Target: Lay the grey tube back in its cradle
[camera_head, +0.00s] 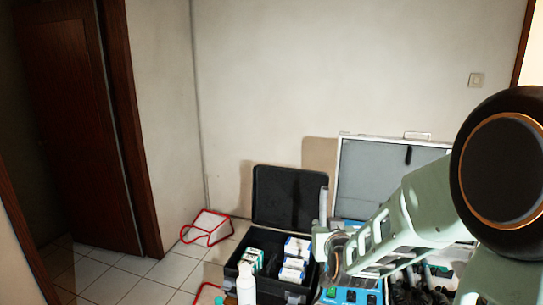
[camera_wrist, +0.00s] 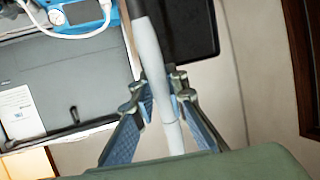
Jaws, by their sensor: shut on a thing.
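The grey tube (camera_wrist: 150,60) runs lengthwise between the two fingers of my gripper (camera_wrist: 160,95) in the wrist view. The fingers are shut on it from both sides. In the head view the tube (camera_head: 323,207) stands roughly upright beside the open black case, above my gripper (camera_head: 325,245). My wrist and arm hide part of what lies below. I cannot make out the cradle; a blue unit (camera_head: 345,296) shows under my gripper in the head view.
A black case (camera_head: 290,195) with white boxes stands left of my gripper. Behind my arm is a raised grey lid (camera_head: 375,180). A white bottle (camera_head: 246,285) stands in front. A blue unit with a gauge and white hose (camera_wrist: 57,17) shows in the wrist view. A red-edged white bag (camera_head: 208,227) lies on the floor.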

